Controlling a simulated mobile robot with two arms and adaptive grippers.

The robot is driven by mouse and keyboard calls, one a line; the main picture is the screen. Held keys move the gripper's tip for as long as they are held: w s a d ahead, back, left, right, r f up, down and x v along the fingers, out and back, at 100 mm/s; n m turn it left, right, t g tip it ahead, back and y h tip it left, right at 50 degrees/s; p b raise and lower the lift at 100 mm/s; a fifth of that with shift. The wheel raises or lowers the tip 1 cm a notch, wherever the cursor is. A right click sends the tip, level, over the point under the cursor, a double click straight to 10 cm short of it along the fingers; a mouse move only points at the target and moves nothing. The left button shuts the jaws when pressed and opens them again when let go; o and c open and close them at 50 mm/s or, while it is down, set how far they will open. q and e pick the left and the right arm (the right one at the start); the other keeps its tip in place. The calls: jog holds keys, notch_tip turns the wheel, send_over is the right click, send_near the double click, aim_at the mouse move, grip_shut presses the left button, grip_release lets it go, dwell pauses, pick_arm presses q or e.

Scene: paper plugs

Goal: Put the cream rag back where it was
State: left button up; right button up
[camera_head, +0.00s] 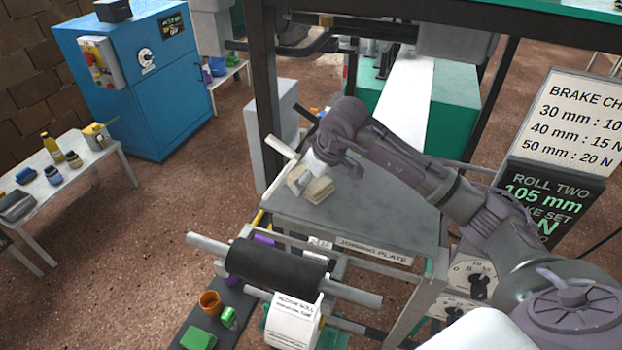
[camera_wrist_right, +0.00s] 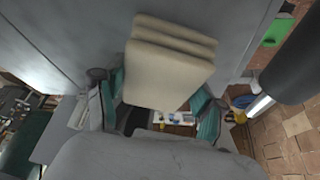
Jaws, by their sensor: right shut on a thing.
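My left gripper is not in view.
A black roller (camera_head: 278,268) on a pale shaft stands in front of the plate. A machine frame post (camera_head: 263,80) rises behind it. A brake chart sign (camera_head: 575,120) stands at the right. Most of the plate's right side is bare.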

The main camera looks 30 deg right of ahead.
jog(key=shift+d+f, duration=0.1)
jog(key=shift+f, duration=0.4)
jog(key=shift+f+b, duration=0.2)
jog(key=shift+b, duration=0.1)
jog(key=o, duration=1.2)
jog(key=shift+r, duration=0.1)
